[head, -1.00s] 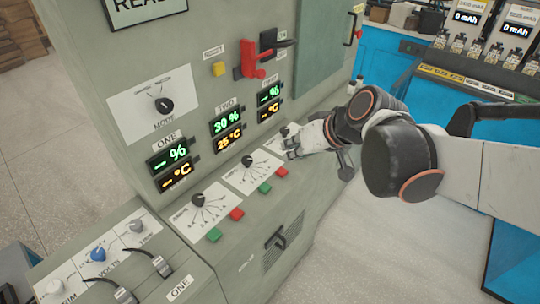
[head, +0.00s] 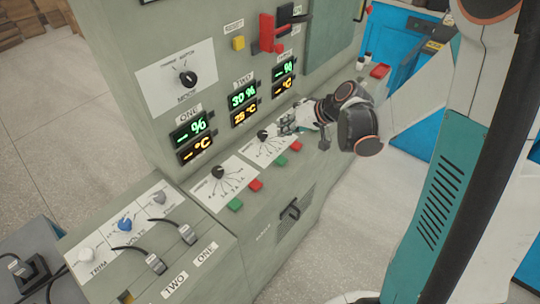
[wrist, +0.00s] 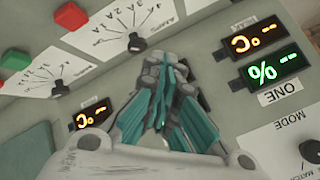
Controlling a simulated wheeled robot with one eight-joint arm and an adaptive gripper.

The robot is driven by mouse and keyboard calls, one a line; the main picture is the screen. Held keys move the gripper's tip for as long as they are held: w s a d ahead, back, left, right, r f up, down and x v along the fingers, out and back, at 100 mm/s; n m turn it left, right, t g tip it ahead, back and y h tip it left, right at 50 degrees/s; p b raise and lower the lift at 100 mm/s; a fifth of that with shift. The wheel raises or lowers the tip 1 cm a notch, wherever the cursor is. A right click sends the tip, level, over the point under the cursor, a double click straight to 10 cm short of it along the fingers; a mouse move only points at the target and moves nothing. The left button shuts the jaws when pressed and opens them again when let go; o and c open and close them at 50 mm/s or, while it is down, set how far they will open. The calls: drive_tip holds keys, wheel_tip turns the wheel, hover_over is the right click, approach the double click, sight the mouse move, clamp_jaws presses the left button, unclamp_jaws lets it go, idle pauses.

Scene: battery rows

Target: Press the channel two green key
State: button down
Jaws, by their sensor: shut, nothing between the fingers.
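The channel two green key (head: 281,161) sits on the sloped ledge of the grey cabinet, below the second dial (head: 263,135) and left of a red key (head: 296,146). A green key, apparently the same one, shows at the left edge of the wrist view (wrist: 14,29). My gripper (head: 287,125) is above the ledge, just right of the second dial, beyond the green key and apart from it. In the wrist view, the teal and grey fingers of my gripper (wrist: 165,78) are together and empty. My gripper and arm hide the third channel's keys.
Channel one's green key (head: 235,205) and red key (head: 256,185) lie nearer on the ledge. Lit displays (head: 243,97) and a red lever (head: 268,32) are on the upright face. A lower console (head: 150,245) with cables stands front left. Open floor lies right of the cabinet.

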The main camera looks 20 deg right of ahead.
sight(283, 158)
drive_tip(key=shift+f, duration=0.2)
idle(0.3)
wheel_tip(283, 158, down, 9)
drive_tip(key=b, duration=0.6)
drive_tip(key=shift+r+b, duration=0.1)
drive_tip(key=shift+b, duration=0.3)
idle(1.0)
drive_tip(key=shift+f+b, duration=0.45)
drive_tip(key=shift+f+b, duration=0.35)
drive_tip(key=shift+b, duration=0.05)
idle(0.6)
drive_tip(key=shift+r, duration=0.1)
drive_tip(key=shift+r+p, duration=0.55)
drive_tip(key=shift+r, duration=0.2)
